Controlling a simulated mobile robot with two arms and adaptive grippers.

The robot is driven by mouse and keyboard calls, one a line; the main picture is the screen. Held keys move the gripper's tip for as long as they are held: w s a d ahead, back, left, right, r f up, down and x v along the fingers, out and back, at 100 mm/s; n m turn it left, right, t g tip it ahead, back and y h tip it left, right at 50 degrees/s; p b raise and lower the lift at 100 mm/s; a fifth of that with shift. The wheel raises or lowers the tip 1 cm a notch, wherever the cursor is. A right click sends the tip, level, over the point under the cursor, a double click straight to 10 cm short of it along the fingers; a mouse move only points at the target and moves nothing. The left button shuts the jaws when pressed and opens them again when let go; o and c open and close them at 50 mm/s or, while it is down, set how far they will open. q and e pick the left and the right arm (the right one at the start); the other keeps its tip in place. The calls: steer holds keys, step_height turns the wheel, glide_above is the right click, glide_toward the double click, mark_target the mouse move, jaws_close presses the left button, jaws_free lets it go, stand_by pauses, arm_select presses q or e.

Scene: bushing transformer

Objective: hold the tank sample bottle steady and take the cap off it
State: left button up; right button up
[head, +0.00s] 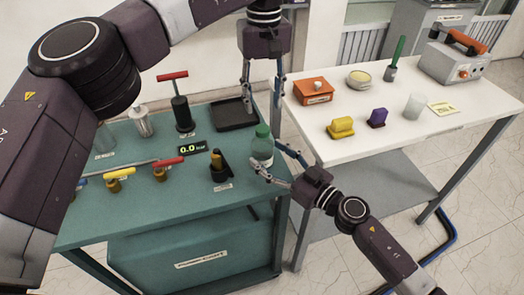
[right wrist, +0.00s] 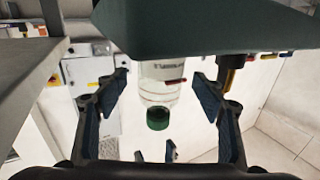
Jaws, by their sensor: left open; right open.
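The tank sample bottle (head: 262,150), clear with a green cap (head: 263,131), stands upright at the right edge of the teal bench. My right gripper (head: 267,155) is open, its fingers on either side of the bottle's body. In the right wrist view, which is upside down, the bottle (right wrist: 159,82) shows between the spread fingers (right wrist: 160,88), apart from both, with the cap (right wrist: 158,118) lower in the picture. My left gripper (head: 262,118) is open and points down above the cap, its fingers spread. Its fingertips also show near the cap in the right wrist view (right wrist: 155,150).
The teal bench (head: 130,222) also holds a black tray (head: 236,115), a red-handled valve (head: 181,108), a 0.0 display (head: 192,147) and a black-and-yellow fitting (head: 218,167) close left of the bottle. A white table (head: 350,152) with several items stands to the right, across a gap.

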mark_target(263, 128)
arm_select(q)
steer(key=shift+w+a+f, duration=0.1)
steer(key=shift+w+a, duration=0.05)
steer(key=shift+a, duration=0.1)
arm_select(e)
steer(key=shift+x, duration=1.25)
steer(key=shift+w+a, duration=0.1)
arm_select(q)
steer(key=shift+d, duration=0.2)
arm_select(e)
steer(key=shift+c, duration=0.6)
steer(key=shift+c, duration=1.2)
jaws_close()
arm_select(q)
steer(key=m, duration=0.4)
steer(key=shift+f, duration=3.95)
